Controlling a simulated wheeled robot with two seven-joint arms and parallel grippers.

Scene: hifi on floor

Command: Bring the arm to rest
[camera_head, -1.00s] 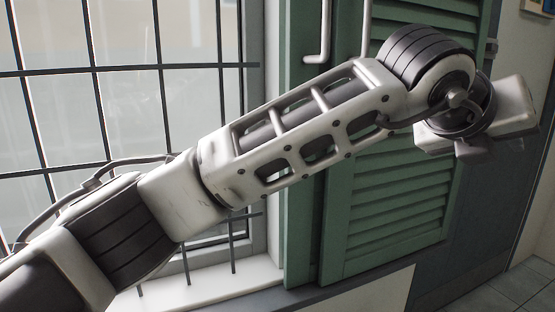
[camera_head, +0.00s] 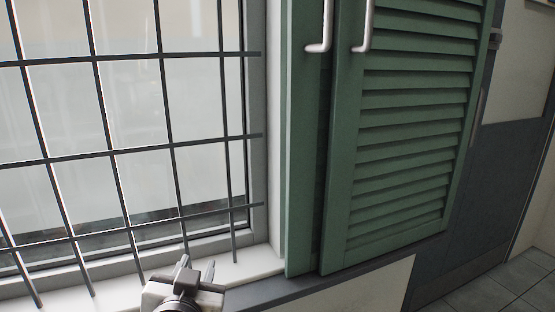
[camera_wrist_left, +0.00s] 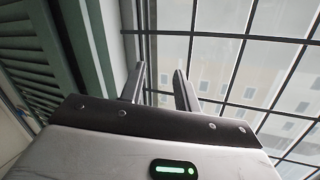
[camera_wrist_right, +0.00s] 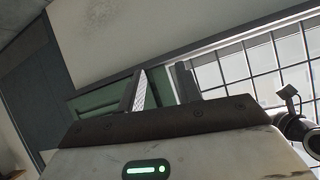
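My left gripper (camera_head: 196,270) shows at the bottom of the head view, fingers pointing up, in front of the window sill. In the left wrist view its two fingers (camera_wrist_left: 158,90) stand apart with nothing between them. My right gripper is outside the head view. In the right wrist view its fingers (camera_wrist_right: 160,88) are apart and empty, with a green shutter behind them. Part of my other arm shows at the right edge of that view.
A barred window (camera_head: 110,130) fills the left of the head view above a pale sill (camera_head: 255,262). Green louvred shutters (camera_head: 405,150) with metal handles stand to its right. A dark door (camera_head: 500,190) and tiled floor (camera_head: 520,280) lie farther right.

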